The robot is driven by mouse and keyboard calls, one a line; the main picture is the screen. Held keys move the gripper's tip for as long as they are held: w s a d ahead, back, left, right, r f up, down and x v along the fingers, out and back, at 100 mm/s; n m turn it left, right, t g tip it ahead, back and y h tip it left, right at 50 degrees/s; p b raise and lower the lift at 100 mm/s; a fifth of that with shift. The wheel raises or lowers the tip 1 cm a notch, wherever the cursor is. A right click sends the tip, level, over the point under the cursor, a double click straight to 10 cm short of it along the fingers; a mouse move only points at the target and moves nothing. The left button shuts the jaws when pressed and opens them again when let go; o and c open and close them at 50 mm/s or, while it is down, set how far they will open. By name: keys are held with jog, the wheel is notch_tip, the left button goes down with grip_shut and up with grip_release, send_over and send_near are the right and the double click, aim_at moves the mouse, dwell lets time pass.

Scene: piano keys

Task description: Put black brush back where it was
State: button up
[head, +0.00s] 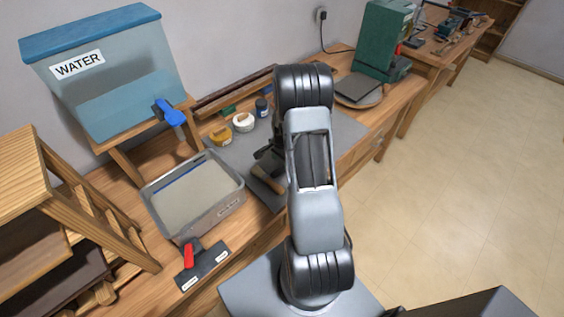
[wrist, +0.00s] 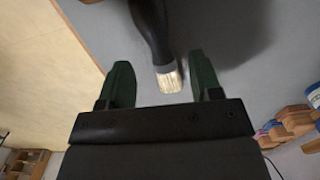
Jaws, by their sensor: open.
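The black brush (wrist: 150,22) shows in the wrist view, with a dark handle, a grey collar and pale bristles (wrist: 169,82). Its bristle end points toward my gripper's body, between the two green fingers, and its handle runs out of the top edge. My gripper (wrist: 160,62) is open, with gaps between the fingers and the bristles. A grey mat (wrist: 225,25) lies behind the brush; I cannot tell whether the brush touches it. In the head view my arm hides most of the gripper area, and I cannot make out the brush there.
A grey tray (head: 228,204) and a dark labelled board (head: 213,271) with a red-handled item (head: 188,255) are left of my arm. Jars (head: 243,122) stand behind. A water tank (head: 125,85) is back left. Open floor (head: 450,200) lies right.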

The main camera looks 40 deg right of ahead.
jog(key=a+r+n+b, duration=0.2)
jog(key=a+r+n, duration=0.15)
jog(key=r, duration=1.25)
jog(key=s+a+r+n+t, duration=0.2)
jog(key=s+a+r+n, duration=0.2)
jog(key=s+a+n, duration=0.2)
jog(key=s+a+r+n+t, duration=0.2)
jog(key=s+a+r+n, duration=0.3)
jog(key=a, duration=0.5)
jog(key=s+n, duration=0.2)
jog(key=s, duration=0.1)
jog(key=shift+s+a+r+t, duration=0.15)
jog(key=shift+s+r+t, duration=0.05)
jog(key=shift+s+t, duration=0.15)
